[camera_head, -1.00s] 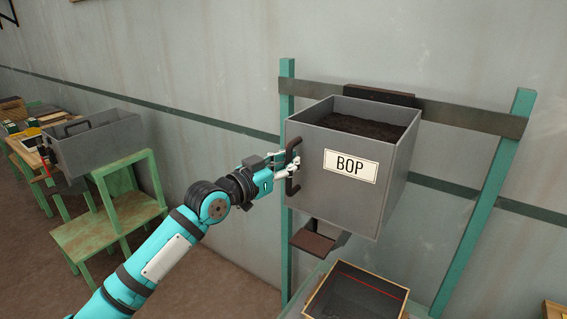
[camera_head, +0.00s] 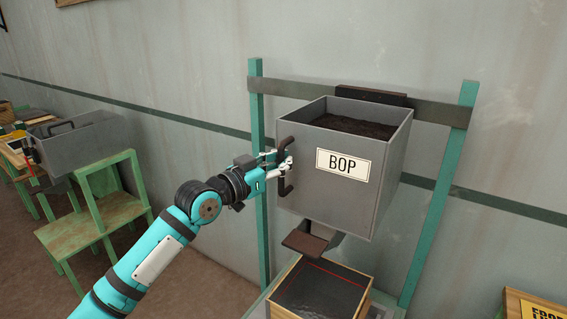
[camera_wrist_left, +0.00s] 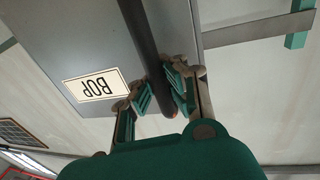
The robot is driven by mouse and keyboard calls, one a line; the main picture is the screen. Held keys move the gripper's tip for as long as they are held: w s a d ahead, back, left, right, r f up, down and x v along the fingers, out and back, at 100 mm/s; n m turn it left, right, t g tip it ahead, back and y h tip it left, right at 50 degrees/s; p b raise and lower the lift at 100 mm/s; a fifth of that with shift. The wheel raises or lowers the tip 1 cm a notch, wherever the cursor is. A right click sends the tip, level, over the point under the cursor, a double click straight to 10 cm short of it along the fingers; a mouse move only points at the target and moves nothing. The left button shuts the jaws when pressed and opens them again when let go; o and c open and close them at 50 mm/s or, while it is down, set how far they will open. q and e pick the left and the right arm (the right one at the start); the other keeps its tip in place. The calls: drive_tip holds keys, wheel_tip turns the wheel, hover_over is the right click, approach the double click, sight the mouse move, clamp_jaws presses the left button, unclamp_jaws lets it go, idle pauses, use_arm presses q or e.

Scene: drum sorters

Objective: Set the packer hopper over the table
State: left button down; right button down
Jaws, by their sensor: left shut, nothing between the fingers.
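A grey open-topped hopper (camera_head: 384,180) labelled BOP hangs at a dark cross rail between two green posts, filled with dark granular matter. It has a dark upright handle (camera_head: 283,189) on its left side. My left gripper (camera_head: 284,164) is at this handle, with its fingers shut. A brown chute plate (camera_head: 305,243) sits under the hopper. My right gripper is not in view.
A wooden-rimmed box (camera_head: 283,281) with a dark inside and a red line stands below the chute on a pale green surface. A yellow sign (camera_head: 535,312) shows at the lower right.

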use_arm(q)
drive_tip(key=c, duration=1.6)
unclamp_jaws()
drive_tip(key=shift+s+f, duration=0.25)
drive_tip(key=shift+f, duration=0.1)
drive_tip(key=shift+c, duration=0.2)
drive_tip(key=o, duration=0.4)
drive_tip(key=shift+s+r, duration=0.15)
drive_tip(key=shift+r, duration=0.1)
drive_tip(key=shift+c, duration=0.2)
drive_tip(key=v, duration=1.1)
drive_tip(key=shift+s+a, duration=0.25)
drive_tip(key=shift+a, duration=0.05)
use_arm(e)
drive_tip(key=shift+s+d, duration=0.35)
